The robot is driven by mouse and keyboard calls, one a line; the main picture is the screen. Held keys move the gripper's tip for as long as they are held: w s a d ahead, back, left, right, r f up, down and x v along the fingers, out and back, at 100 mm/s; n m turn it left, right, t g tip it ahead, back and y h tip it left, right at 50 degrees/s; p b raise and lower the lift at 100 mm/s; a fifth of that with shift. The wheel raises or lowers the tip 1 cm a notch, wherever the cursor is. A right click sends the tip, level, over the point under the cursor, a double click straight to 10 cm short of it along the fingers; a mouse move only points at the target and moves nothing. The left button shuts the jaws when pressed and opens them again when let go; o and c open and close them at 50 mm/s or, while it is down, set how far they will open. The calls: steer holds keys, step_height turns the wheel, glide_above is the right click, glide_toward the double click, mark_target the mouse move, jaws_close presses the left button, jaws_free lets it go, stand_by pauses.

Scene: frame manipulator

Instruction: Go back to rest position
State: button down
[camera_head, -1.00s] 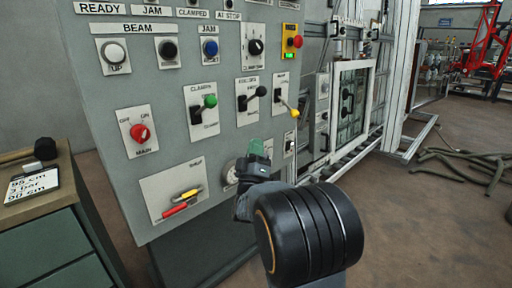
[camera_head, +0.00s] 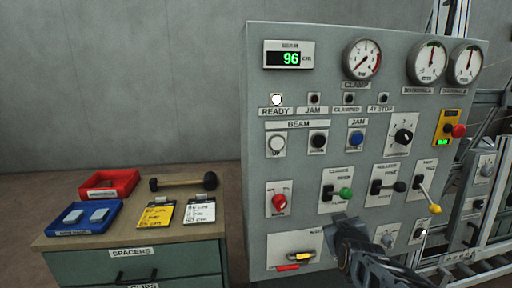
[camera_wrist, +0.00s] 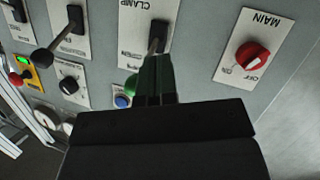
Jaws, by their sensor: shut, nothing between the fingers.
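My gripper (camera_head: 340,221) is in front of the lower part of the grey control panel (camera_head: 258,150), below the clamp lever with the green knob (camera_head: 346,194). Its fingers are shut with nothing between them. In the wrist view the panel shows upside down, and my gripper (camera_wrist: 156,65) points at the clamp plate. There its fingers overlap the lever and partly hide the green knob (camera_wrist: 132,84). I cannot tell whether they touch. The red main knob (camera_head: 280,202) is to the left in the head view.
A cabinet (camera_head: 130,262) at the left bears a red tray (camera_head: 109,184), a blue tray (camera_head: 73,217), a yellow card (camera_head: 157,215), a white card (camera_head: 201,210) and a black-ended bar (camera_head: 183,183). Levers with black (camera_head: 399,186) and yellow knobs (camera_head: 435,209) stick out from the panel. A metal frame (camera_head: 490,240) stands at the right.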

steer(key=s+a+r+m+g+y+p, duration=0.1)
steer(key=s+a+r+g+p, duration=0.2)
steer(key=s+g+p, duration=0.2)
steer(key=s+a+r+m+g+y+p, duration=0.1)
steer(key=s+a+r+g+p, duration=0.2)
steer(key=s, duration=0.9)
steer(key=g+p, duration=0.2)
steer(key=p, duration=0.1)
steer(key=shift+s, duration=0.25)
steer(key=shift+r, duration=0.1)
